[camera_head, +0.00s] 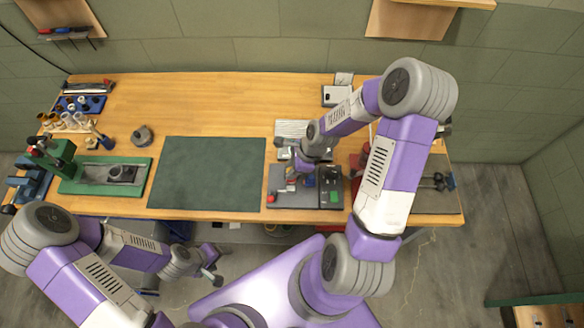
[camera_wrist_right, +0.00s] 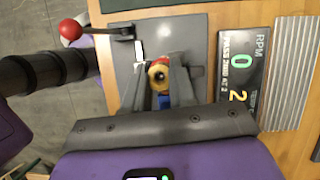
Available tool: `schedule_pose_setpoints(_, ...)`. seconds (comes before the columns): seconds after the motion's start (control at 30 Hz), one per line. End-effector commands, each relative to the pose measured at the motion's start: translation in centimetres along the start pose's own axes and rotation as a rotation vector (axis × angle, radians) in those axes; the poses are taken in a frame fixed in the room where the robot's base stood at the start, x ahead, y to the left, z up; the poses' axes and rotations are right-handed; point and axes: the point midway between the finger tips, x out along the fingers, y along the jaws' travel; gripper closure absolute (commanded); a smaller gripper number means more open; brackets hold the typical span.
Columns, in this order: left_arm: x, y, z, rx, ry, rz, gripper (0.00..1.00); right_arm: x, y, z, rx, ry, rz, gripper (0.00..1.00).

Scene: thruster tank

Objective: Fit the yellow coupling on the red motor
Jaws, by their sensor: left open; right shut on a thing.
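The yellow coupling (camera_wrist_right: 158,75) shows as a small yellow ring with a dark, reddish middle in the right wrist view. My right gripper (camera_wrist_right: 160,83) is shut on it, with a finger on each side. In the head view this gripper (camera_head: 302,172) is over the grey test stand (camera_head: 290,200), and the arm partly covers the spot. A small blue part (camera_wrist_right: 164,102) shows just below the ring between the fingers. I cannot clearly make out the red motor or whether the coupling touches it. My left gripper (camera_head: 214,265) is open and empty, off the table's front edge.
A lever with a red ball (camera_wrist_right: 70,30) stands at the stand's left side. A dark green mat (camera_head: 205,175) lies clear on the table. A green press (camera_head: 55,160) stands at left.

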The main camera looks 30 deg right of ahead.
Motion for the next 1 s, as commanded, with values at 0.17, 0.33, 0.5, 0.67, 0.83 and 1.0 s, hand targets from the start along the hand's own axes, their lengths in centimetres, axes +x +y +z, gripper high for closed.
schedule_pose_setpoints(0.17,0.0,0.0,0.0,0.0,0.0,0.0,0.33,0.0,0.0,0.0,0.0,0.0,-0.001,1.0)
schedule_pose_setpoints(0.33,0.0,0.0,0.0,0.0,0.0,0.0,0.33,0.0,0.0,0.0,0.0,0.0,-0.001,0.61)
schedule_pose_setpoints(0.5,0.0,0.0,0.0,0.0,0.0,0.0,0.33,0.0,0.0,0.0,0.0,0.0,-0.001,0.45)
schedule_pose_setpoints(0.67,0.0,0.0,0.0,0.0,0.0,0.0,0.33,0.0,-0.1,0.0,0.0,0.0,-0.002,0.45)
schedule_pose_setpoints(0.83,-0.1,0.0,0.0,0.0,0.0,0.0,0.33,-1.0,-0.2,0.0,0.001,0.001,-0.006,0.45)
schedule_pose_setpoints(1.0,-0.2,0.1,0.0,0.0,0.0,0.0,0.33,-3.6,-0.1,0.0,0.002,0.001,-0.007,0.45)
